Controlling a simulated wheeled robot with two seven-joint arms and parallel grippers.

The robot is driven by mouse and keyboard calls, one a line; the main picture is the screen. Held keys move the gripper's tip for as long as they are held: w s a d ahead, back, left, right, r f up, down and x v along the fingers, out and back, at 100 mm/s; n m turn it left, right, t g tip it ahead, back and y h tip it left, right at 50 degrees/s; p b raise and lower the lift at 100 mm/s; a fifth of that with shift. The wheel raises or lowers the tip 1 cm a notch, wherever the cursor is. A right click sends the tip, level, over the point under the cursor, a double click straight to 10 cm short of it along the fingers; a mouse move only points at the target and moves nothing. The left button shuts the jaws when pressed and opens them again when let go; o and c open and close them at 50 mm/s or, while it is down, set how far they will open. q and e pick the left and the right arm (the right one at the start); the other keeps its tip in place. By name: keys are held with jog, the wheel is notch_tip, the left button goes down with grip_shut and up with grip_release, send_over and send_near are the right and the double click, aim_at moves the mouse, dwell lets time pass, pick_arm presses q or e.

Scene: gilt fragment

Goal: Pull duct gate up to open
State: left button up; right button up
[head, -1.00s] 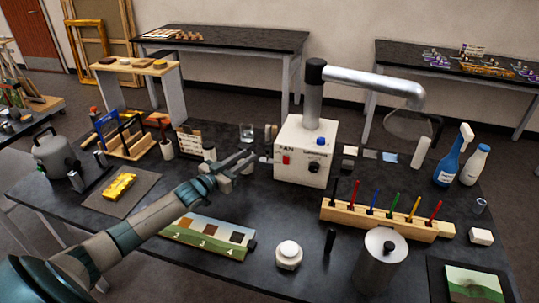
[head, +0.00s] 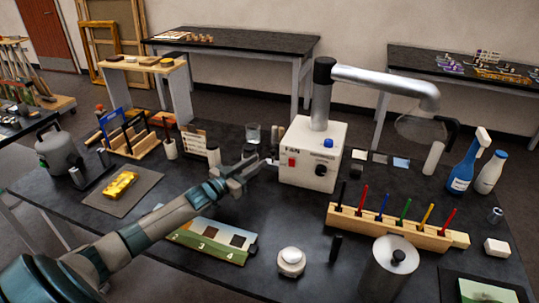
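The white fan box (head: 312,153) stands on the black table, with a red switch, a blue knob and a dark dial on its front. My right gripper is out of view.
A glass (head: 252,133) stands behind my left gripper. A wooden rack of colored tools (head: 390,228) lies right of centre. A white-topped jar (head: 291,261) and a metal canister (head: 387,275) stand in front.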

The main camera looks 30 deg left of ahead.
pick_arm(q)
jog(key=w+d+p, duration=0.1)
jog(key=w+p, duration=0.1)
jog(key=w, duration=0.5)
jog(key=shift+w, duration=0.15)
jog(key=shift+c, duration=0.4)
grip_shut()
